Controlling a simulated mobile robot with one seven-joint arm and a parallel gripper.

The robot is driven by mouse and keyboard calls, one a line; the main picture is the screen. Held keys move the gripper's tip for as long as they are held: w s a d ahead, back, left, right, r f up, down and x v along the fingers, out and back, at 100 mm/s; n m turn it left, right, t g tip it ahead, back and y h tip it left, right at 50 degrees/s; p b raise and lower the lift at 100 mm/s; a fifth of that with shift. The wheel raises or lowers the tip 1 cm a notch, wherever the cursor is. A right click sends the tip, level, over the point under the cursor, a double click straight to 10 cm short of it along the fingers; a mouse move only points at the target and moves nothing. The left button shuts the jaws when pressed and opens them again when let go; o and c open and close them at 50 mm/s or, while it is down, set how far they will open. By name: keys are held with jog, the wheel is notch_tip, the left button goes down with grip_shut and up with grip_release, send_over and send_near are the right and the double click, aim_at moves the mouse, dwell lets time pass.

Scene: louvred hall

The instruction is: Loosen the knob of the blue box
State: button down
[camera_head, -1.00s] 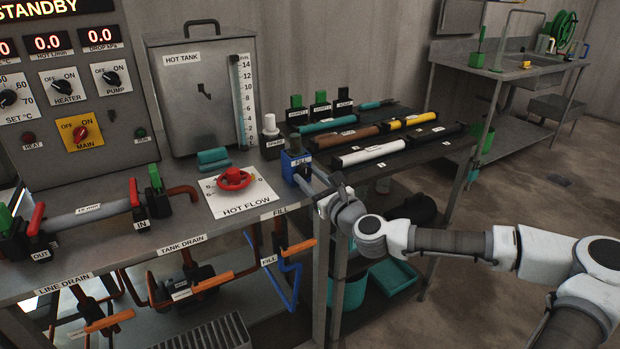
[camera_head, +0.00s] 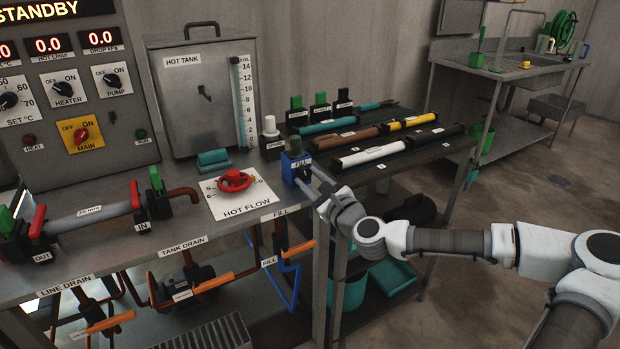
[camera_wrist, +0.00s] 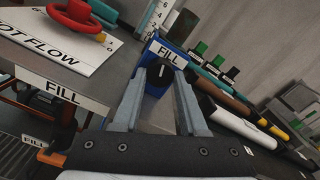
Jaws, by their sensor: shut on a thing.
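The blue box (camera_head: 288,171) stands at the right front corner of the steel bench, with a FILL label on it. It also shows in the wrist view (camera_wrist: 178,57). Its dark round knob (camera_wrist: 160,76) faces my gripper and carries a pale pointer line. My gripper (camera_wrist: 161,73) is shut on the knob, one finger on each side. In the head view my gripper (camera_head: 309,180) reaches the box from the right, and the knob is mostly hidden by the fingers.
The red HOT FLOW handwheel (camera_head: 235,180) sits left of the box on a white plate. A white-topped part (camera_head: 270,130) stands close behind. A dark rack (camera_head: 440,145) with several coloured tubes lies to the right. Orange-handled valves (camera_head: 212,283) are below the bench edge.

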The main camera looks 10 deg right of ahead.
jog(key=n, duration=0.4)
jog(key=shift+n+p, duration=0.3)
jog(key=n, duration=0.3)
jog(key=shift+r+n, duration=0.1)
jog(key=shift+n, duration=0.3)
jog(key=n, duration=0.4)
jog(key=shift+p, duration=0.3)
jog(key=n, duration=0.4)
jog(key=n+b, duration=0.1)
jog(key=n, duration=0.3)
jog(key=shift+n, duration=0.3)
jog(key=n+b, duration=0.2)
jog(key=n, duration=0.1)
jog(key=shift+n, duration=0.4)
jog(key=n+b, duration=0.3)
jog(key=n, duration=0.1)
jog(key=shift+n+b, duration=1.3)
jog(key=shift+n, duration=0.4)
jog(key=shift+r, duration=0.1)
